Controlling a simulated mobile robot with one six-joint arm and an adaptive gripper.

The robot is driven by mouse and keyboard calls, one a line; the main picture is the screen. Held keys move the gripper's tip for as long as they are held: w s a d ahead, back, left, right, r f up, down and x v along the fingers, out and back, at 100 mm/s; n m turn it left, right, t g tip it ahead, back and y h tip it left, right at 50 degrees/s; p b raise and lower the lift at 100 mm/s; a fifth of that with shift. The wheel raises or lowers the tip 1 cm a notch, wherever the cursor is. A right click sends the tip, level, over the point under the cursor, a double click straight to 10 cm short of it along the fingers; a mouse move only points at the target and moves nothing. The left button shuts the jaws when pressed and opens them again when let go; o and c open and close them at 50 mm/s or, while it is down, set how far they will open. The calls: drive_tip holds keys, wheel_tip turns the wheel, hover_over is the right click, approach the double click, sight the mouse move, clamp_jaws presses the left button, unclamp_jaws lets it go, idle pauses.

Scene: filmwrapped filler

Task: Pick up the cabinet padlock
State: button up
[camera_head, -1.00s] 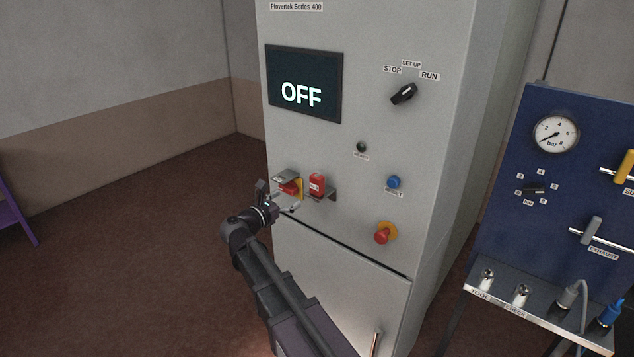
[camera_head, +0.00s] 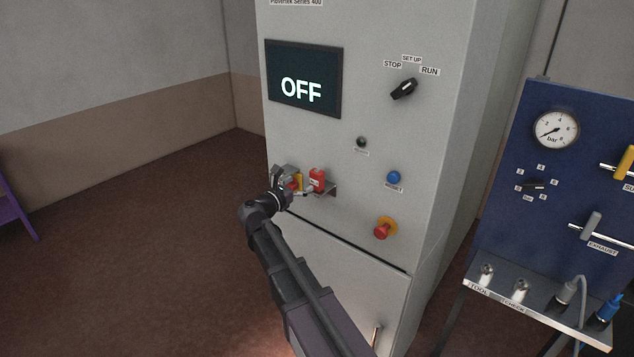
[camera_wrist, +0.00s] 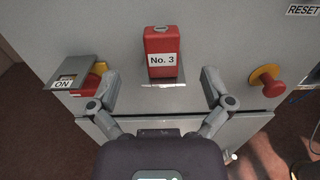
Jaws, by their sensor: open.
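The cabinet padlock (camera_wrist: 161,52) is a red block with a white "No. 3" label. In the wrist view it stands upright on a small metal shelf (camera_wrist: 168,81) on the cabinet front. In the head view the padlock (camera_head: 317,179) is just right of my gripper (camera_head: 292,186). In the wrist view my gripper (camera_wrist: 158,92) is open, its fingers spread to the left and right below the padlock. The padlock lies ahead of the gap between the fingers, and nothing is held.
A red and yellow switch (camera_wrist: 86,84) under a metal hood marked "ON" is close to the left finger. A red emergency button (camera_head: 383,230) is at the right on the cabinet (camera_head: 350,280). A blue gauge panel (camera_head: 560,180) stands further right.

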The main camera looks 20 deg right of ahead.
sight(314, 174)
drive_tip(key=shift+x, duration=1.35)
drive_tip(key=shift+x, duration=2.65)
drive_tip(key=shift+s+r, duration=0.1)
drive_tip(key=shift+r, duration=0.05)
drive_tip(key=c, duration=1.3)
